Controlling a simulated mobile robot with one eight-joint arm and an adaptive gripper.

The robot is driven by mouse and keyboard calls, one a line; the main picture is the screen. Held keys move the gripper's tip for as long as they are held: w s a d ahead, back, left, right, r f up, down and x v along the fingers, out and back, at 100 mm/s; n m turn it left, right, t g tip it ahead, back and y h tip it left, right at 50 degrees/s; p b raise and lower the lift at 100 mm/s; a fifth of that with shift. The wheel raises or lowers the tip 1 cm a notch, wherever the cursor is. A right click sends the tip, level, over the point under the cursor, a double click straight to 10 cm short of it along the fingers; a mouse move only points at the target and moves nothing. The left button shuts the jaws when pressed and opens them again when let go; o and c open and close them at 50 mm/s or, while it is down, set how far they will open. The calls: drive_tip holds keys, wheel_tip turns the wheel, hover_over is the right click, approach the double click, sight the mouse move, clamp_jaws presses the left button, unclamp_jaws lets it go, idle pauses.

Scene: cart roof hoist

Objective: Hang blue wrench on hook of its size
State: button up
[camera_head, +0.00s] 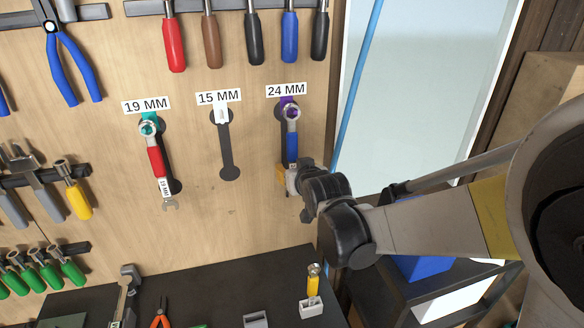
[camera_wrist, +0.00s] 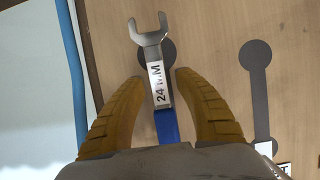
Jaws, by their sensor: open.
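The blue wrench (camera_head: 291,148) hangs nearly upright on the pegboard under the 24 MM sign (camera_head: 286,90). Its ring end is at the purple hook (camera_head: 288,102), and looks to be around it. My gripper (camera_head: 289,180) is at the wrench's lower end and hides it in the head view. In the wrist view the blue wrench (camera_wrist: 166,122) shows its open-jaw end and a 24 MM label. My yellow fingers (camera_wrist: 160,80) stand open on both sides of it, with gaps visible.
A red wrench (camera_head: 155,160) hangs at the 19 MM sign (camera_head: 146,105). The 15 MM place (camera_head: 227,150) shows only a dark outline and a white hook. Screwdrivers (camera_head: 254,38) hang above. A dark worktop (camera_head: 210,285) with tools lies below.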

drive_tip(key=shift+s, duration=0.1)
drive_tip(key=v, duration=1.2)
drive_tip(key=s+d+f+m+g+h+b, duration=0.3)
drive_tip(key=s+d+f+g+b, duration=0.3)
drive_tip(key=s+d+f+b, duration=0.5)
drive_tip(key=s+d+f, duration=0.5)
drive_tip(key=s+f, duration=0.2)
drive_tip(key=s, duration=0.2)
drive_tip(key=shift+s+f+h+b, duration=0.15)
drive_tip(key=shift+s+h+b, duration=0.05)
drive_tip(key=shift+h+b, duration=0.2)
drive_tip(key=shift+d, duration=0.15)
